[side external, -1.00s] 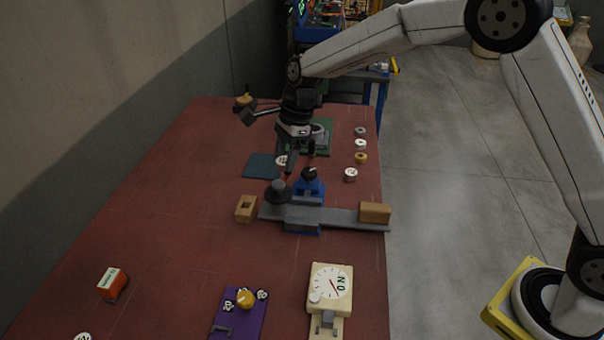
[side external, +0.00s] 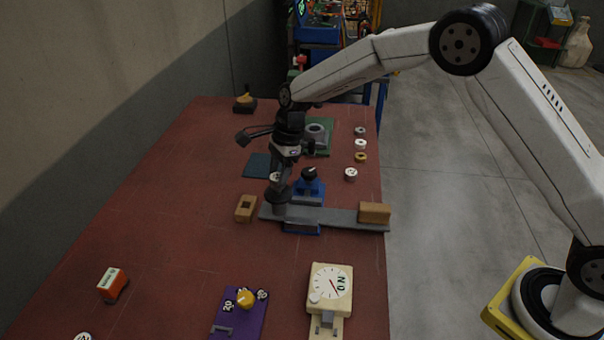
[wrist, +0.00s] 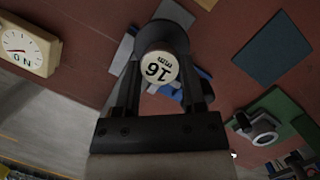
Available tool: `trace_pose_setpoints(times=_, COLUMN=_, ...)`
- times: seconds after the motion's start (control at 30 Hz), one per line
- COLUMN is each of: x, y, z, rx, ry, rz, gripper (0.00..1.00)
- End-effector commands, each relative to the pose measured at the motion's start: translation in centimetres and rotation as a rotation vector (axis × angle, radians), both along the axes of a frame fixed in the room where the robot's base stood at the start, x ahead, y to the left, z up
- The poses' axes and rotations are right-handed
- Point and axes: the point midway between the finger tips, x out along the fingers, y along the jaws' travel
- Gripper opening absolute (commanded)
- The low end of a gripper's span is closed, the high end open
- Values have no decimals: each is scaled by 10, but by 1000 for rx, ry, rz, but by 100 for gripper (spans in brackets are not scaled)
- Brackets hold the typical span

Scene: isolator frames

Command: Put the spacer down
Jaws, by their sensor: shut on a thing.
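The spacer (wrist: 158,68), a round piece with a white face marked 16 mm, sits between the fingers of my gripper (wrist: 160,80) in the wrist view. In the side view my gripper (side external: 277,188) is low over the left end of a grey bar (side external: 340,217). A dark round piece (wrist: 165,36) shows just beyond the spacer in the wrist view. I cannot tell whether the spacer touches it. In the side view the fingers hide most of that end of the bar.
A holed wooden block (side external: 245,208) lies to the left. Several small discs line the right edge, including a white one (side external: 350,174). A blue-green mat (side external: 256,165) lies behind.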

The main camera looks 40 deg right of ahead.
Motion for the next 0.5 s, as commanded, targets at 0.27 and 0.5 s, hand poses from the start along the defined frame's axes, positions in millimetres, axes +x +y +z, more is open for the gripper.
trace_pose_setpoints(times=0.27, x=0, y=0, z=-1, rx=0, ry=-1, rz=0, gripper=0)
trace_pose_setpoints(times=0.5, x=0, y=0, z=-4, rx=0, ry=0, rz=0, gripper=64)
